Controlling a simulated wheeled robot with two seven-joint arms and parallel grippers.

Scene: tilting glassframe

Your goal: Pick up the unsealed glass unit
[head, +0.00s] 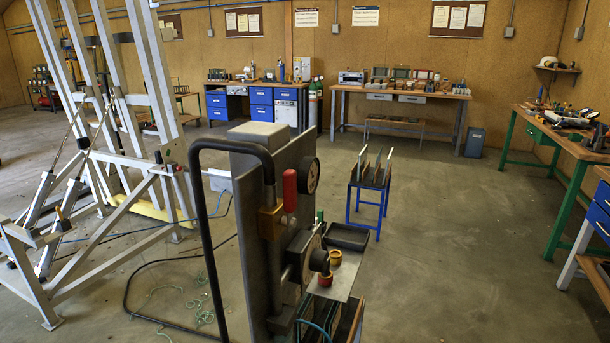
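A small blue stand (367,207) stands on the floor right of the middle. Several thin, upright panels stand in it: a pale one (362,162) at the left and darker ones (377,167) beside it. They may be glass units, but I cannot tell which, if any, is unsealed. Neither of my grippers is in view.
A grey upright machine (247,200) with a black bent tube, red handle and small side shelf (338,275) blocks the near middle. A white tilting frame (130,130) stands left. Workbenches (400,94) line the back; a green-legged bench (560,145) stands right. The right-hand floor (460,240) is clear.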

